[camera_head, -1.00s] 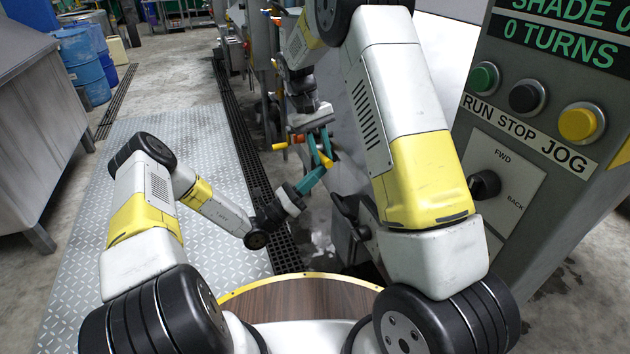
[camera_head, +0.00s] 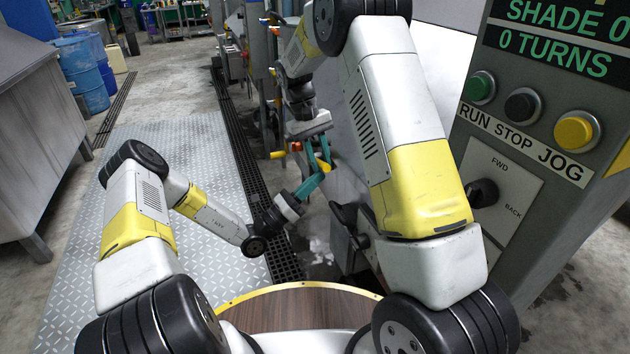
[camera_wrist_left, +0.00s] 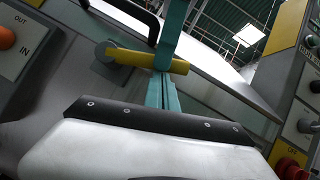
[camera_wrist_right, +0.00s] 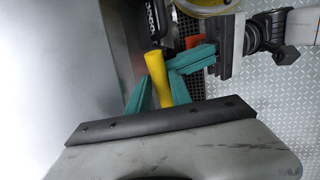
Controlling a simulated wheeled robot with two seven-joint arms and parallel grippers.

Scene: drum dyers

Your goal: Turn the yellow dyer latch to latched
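The yellow latch handle (camera_wrist_left: 148,60) extends sideways from a grey pivot (camera_wrist_left: 107,54) on the metal dyer front in the left wrist view. It also shows in the right wrist view (camera_wrist_right: 156,72). My left gripper (camera_wrist_left: 162,82) has its teal fingers close together, with their tips at the handle; contact is unclear. My right gripper (camera_wrist_right: 158,92) has its teal fingers apart, one on each side of the handle in the right wrist view. One teal finger of it crosses the handle in the left wrist view. In the head view, both grippers meet at the dyer front, where the handle is mostly hidden.
A control panel (camera_head: 520,165) with run, stop and jog buttons stands close on the right. A black bar handle (camera_wrist_left: 130,12) is near the latch. A round wooden top (camera_head: 300,305) lies below my arms. Tread plate floor (camera_head: 75,260) is clear at left.

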